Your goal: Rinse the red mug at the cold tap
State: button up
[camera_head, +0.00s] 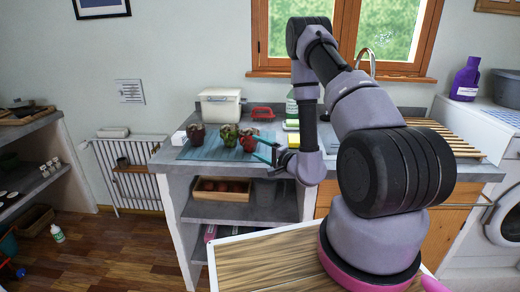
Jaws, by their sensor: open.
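A red mug (249,141) stands on the blue mat (200,152) on the counter, the rightmost of a row of three small vessels. My gripper (257,148) is open, with its teal fingers pointing left at the mug's right side. One finger overlaps the mug in the picture; I cannot tell whether it touches. The tap (366,60) rises as a curved metal spout in front of the window, behind my arm. Its handles and most of the sink are hidden by my arm, so I cannot tell cold from hot.
A white tub (220,105) and a red item (262,114) are behind. A slatted wooden rack (447,138) lies farther right.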

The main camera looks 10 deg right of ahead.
jog(key=shift+s+d, duration=0.15)
jog(key=shift+s, duration=0.15)
jog(key=s+a+r+n+g+y, duration=0.25)
jog(key=a+r+g+y, duration=0.2)
jog(key=r, duration=0.35)
jog(key=s+a+r+n+g+y, duration=0.25)
jog(key=a+r+y, duration=0.2)
jog(key=r, duration=0.35)
jog(key=s+a+r+n+g+h, duration=0.2)
jog(key=s+a+r+n+g, duration=0.15)
jog(key=s+r+g, duration=0.5)
jog(key=s+d+r+n+h, duration=0.1)
jog(key=s+d+h, duration=0.15)
jog(key=s, duration=0.25)
jog(key=s+d+r+n+h, duration=0.1)
jog(key=s+r+h, duration=0.1)
jog(key=s+h, duration=0.25)
jog(key=s+d+r+m+t+h, duration=0.3)
jog(key=d+r+t+h, duration=0.4)
jog(key=d, duration=0.5)
jog(key=shift+s+r, duration=0.2)
jog(key=shift+r, duration=0.25)
